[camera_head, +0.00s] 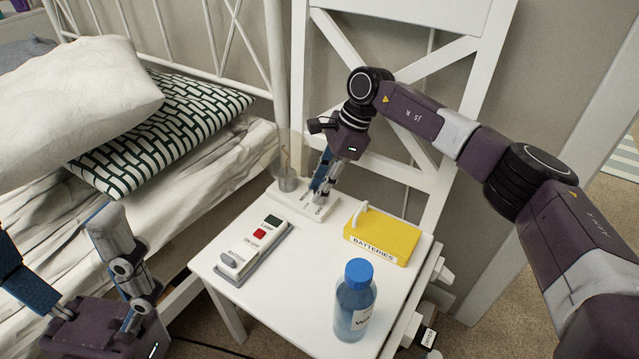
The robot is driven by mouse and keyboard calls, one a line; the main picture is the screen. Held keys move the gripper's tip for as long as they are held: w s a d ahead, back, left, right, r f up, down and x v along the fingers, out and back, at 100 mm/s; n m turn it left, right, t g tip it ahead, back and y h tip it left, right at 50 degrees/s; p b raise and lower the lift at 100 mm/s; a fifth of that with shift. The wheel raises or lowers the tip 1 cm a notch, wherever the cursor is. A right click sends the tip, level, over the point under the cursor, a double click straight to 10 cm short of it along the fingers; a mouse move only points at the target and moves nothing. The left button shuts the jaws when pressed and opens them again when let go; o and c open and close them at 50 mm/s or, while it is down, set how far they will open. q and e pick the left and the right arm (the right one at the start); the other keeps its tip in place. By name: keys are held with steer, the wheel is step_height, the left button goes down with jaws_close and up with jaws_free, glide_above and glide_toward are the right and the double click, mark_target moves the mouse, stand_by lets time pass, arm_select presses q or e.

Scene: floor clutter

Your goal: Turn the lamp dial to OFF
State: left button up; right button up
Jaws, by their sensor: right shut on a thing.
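A lamp with a clear shade and a grey socket (287,181) stands at the back of the white table, by the bed. Its flat white base (297,203) carries small lettering, partly covered by my gripper. My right gripper (320,197) reaches down over the front right part of this base. Its fingers are shut on the dial, which is mostly hidden between them, so its pointer cannot be read. My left gripper (58,240) is at the lower left, away from the lamp, with its fingers spread wide and empty.
The white table (290,295) also holds a grey and white device (254,249) with a red button, a yellow batteries box (381,238) and a blue-capped bottle (355,305). A white chair back (480,60) stands behind, and a bed with pillows (85,100) is left.

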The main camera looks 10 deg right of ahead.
stand_by(0.5)
steer(key=o, duration=1.1)
steer(key=shift+f, duration=0.1)
